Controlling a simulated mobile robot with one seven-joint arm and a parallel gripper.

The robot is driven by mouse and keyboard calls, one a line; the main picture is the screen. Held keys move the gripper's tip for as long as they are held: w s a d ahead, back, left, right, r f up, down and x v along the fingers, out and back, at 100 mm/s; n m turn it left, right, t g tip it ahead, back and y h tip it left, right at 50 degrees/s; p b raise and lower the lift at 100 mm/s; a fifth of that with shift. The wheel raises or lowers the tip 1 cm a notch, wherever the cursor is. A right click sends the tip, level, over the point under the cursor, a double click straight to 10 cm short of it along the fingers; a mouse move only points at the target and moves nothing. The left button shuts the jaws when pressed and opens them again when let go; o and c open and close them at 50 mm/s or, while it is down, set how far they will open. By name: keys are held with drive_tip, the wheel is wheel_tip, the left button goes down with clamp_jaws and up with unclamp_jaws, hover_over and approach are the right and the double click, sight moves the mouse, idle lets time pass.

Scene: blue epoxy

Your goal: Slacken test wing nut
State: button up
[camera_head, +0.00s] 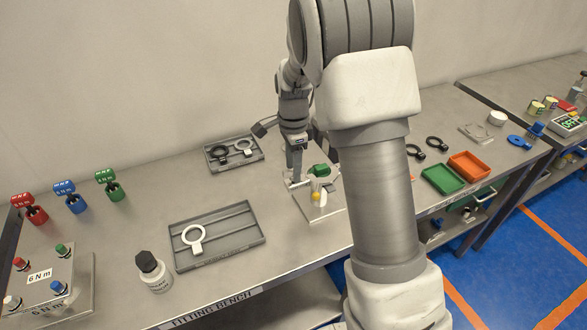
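A small metal fixture plate (324,209) lies near the middle of the bench. A green piece (319,170) stands on the fixture, with a yellow part (316,194) below it; I cannot tell whether the green piece is the test wing nut. My gripper (297,178) points down at the left side of the fixture, close beside the green piece. Its fingers are small and partly merge with the fixture, so their opening and any contact are unclear. At the far left, a block marked 6 N m (45,278) carries red, green, blue and white knobs.
My arm hides the bench right of the fixture. A grey tray with a white ring tool (193,238) and a dark-capped bottle (152,268) lie front left. A second tray (228,163) lies behind. Red, blue and green cups (75,203) stand left. Green (443,179) and orange (471,165) trays lie right.

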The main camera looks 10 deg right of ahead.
drive_tip(key=o, duration=0.5)
drive_tip(key=shift+o, duration=0.2)
wheel_tip(320, 180, up, 6)
drive_tip(key=p, duration=0.4)
drive_tip(key=shift+p, duration=0.4)
wheel_tip(320, 180, up, 18)
drive_tip(key=shift+f, duration=0.25)
